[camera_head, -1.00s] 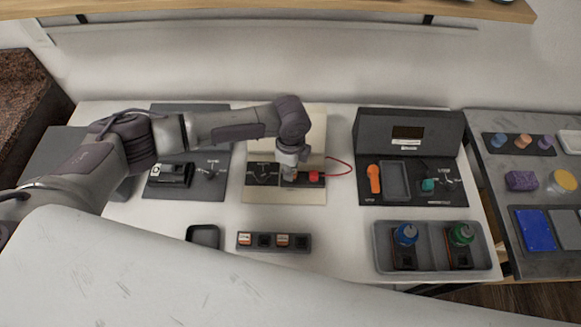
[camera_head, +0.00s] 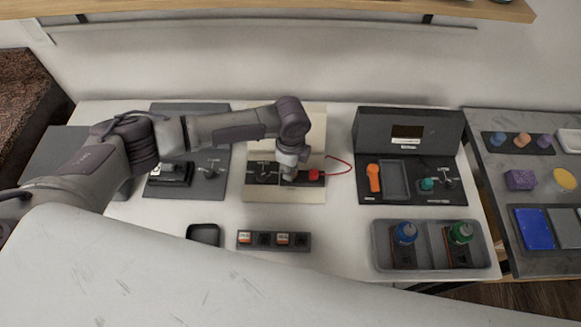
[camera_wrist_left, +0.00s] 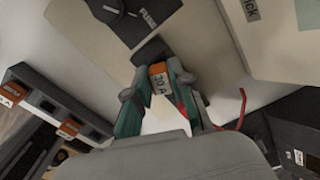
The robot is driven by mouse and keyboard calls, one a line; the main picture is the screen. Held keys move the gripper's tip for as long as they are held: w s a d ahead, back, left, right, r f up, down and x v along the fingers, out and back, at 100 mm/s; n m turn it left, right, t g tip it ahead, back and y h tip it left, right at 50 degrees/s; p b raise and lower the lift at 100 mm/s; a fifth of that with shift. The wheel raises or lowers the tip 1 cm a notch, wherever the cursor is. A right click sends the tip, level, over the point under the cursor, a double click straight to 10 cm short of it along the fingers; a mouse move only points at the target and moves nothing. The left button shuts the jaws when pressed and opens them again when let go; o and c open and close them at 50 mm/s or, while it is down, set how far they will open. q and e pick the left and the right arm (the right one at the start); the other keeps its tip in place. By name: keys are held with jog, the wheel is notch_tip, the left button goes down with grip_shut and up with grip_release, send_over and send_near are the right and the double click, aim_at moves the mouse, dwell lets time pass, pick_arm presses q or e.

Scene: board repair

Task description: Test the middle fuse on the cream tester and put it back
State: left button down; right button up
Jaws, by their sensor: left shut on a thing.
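The cream tester (camera_head: 285,193) stands at the back middle of the table, with a dark switch area (camera_head: 262,173) on its left and a red button (camera_head: 314,174) on its right. My left gripper (camera_head: 288,178) points down over the tester, just left of the red button. In the left wrist view the left gripper (camera_wrist_left: 157,98) is shut on a fuse (camera_wrist_left: 158,76) with an orange and white label. The fuse is at a dark part of the tester; whether it is seated is hidden. The fuse rack (camera_head: 272,248) shows two fuses and two empty-looking slots. My right gripper is not in view.
A small black tray (camera_head: 203,235) lies left of the rack. A grey tray (camera_head: 378,262) with blue-topped and green-topped items stands at the right. A dark station (camera_head: 410,130) is behind it. A red wire (camera_head: 340,160) loops right of the tester.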

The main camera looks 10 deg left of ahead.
pick_arm(q)
jog(key=shift+f, duration=0.4)
dwell(0.3)
jog(key=c, duration=0.7)
grip_release()
jog(key=shift+o, duration=0.2)
jog(key=shift+r, duration=0.2)
jog(key=shift+r+p, duration=1.35)
jog(key=shift+p, duration=0.35)
jog(key=shift+r, duration=0.1)
notch_tip(320, 180, up, 6)
jog(key=p, duration=0.6)
